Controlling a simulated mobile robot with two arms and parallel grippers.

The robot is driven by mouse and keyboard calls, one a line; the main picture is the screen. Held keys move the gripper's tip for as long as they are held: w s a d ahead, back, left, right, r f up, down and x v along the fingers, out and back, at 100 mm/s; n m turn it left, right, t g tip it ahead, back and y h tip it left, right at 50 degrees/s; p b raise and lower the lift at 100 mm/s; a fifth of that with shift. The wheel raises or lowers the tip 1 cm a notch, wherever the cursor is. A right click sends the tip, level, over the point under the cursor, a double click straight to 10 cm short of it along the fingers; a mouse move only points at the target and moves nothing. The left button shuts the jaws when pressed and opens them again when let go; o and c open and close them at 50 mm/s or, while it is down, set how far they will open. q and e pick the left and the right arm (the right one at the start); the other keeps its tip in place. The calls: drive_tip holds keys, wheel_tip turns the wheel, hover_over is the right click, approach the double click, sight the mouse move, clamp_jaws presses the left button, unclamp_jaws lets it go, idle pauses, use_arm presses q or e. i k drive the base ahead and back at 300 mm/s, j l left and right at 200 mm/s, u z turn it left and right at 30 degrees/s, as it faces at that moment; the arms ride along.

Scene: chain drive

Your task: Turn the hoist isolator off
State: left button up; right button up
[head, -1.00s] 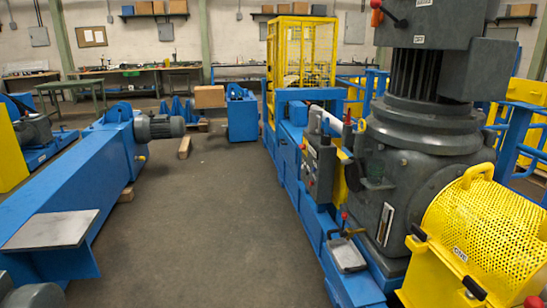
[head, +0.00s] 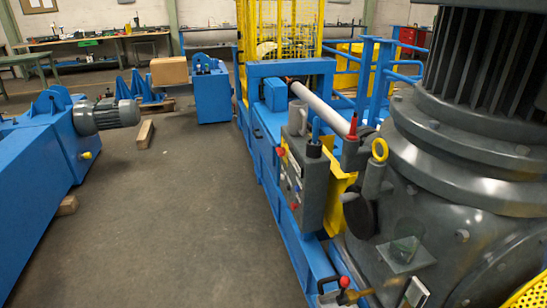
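No part is plainly marked as the hoist isolator in the head view. A grey control box (head: 312,182) with small red knobs and pale labels stands upright on the side of the blue machine frame (head: 262,150). Its labels are too small to read. A lever with a red knob (head: 344,282) stands low at the front of the frame. Neither of my grippers is in view.
A large grey gearbox housing (head: 450,180) fills the right side. A yellow perforated guard (head: 528,290) shows at the lower right corner. A blue beam (head: 35,180) with a grey motor (head: 108,115) lies at left. The floor (head: 180,220) between is clear.

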sight(281, 152)
drive_tip(key=i+j+z, duration=0.25)
drive_tip(key=i+j, duration=0.55)
